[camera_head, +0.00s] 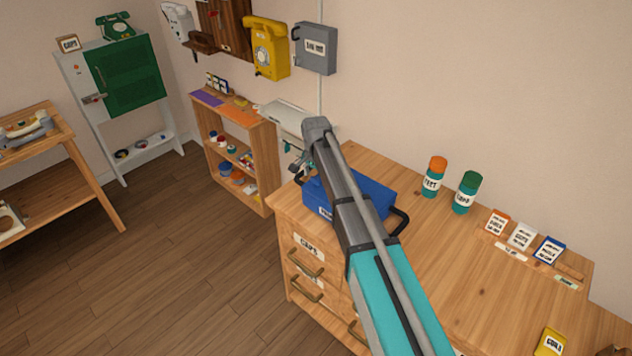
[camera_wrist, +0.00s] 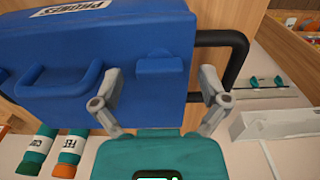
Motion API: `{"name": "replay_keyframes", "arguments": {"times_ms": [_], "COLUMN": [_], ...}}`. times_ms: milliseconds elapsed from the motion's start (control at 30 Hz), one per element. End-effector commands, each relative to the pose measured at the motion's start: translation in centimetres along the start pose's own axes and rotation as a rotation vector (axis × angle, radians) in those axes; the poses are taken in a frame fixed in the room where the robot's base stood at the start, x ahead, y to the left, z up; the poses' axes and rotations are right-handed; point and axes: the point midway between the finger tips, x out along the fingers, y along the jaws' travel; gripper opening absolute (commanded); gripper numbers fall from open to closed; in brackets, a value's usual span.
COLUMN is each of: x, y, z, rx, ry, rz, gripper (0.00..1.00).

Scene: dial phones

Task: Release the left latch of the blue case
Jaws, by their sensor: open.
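The blue case (camera_head: 375,191) sits on the left end of the wooden counter, partly hidden behind my arm. In the wrist view the case (camera_wrist: 150,30) is close, with its label upside down. A small blue block, apparently a latch (camera_wrist: 160,66), sticks out near the end with the black handle (camera_wrist: 238,62). A longer raised blue piece (camera_wrist: 60,82) lies left of it. My gripper (camera_wrist: 160,80) is open and empty, its fingers on either side of the small block; contact cannot be told. In the head view my gripper is mostly hidden behind my arm.
An orange-lidded jar (camera_head: 434,177) and a green-lidded jar (camera_head: 466,193) stand right of the case. Small cartons (camera_head: 522,236) stand farther right on the counter (camera_head: 450,270). A low shelf (camera_head: 240,160) is to the left. Phones hang on the wall behind.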

Motion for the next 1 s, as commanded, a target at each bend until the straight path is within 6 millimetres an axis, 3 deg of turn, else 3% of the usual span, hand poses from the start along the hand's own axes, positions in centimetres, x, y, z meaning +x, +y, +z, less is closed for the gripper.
{"name": "replay_keyframes", "arguments": {"times_ms": [367, 833, 1000], "x": [0.16, 0.17, 0.17], "y": [0.01, 0.07, 0.09], "z": [0.00, -0.09, -0.11], "rx": [0.000, 0.001, -0.003], "ry": [0.000, 0.000, 0.000], "rz": [0.000, 0.000, 0.000], "gripper": [0.94, 0.12, 0.12]}}
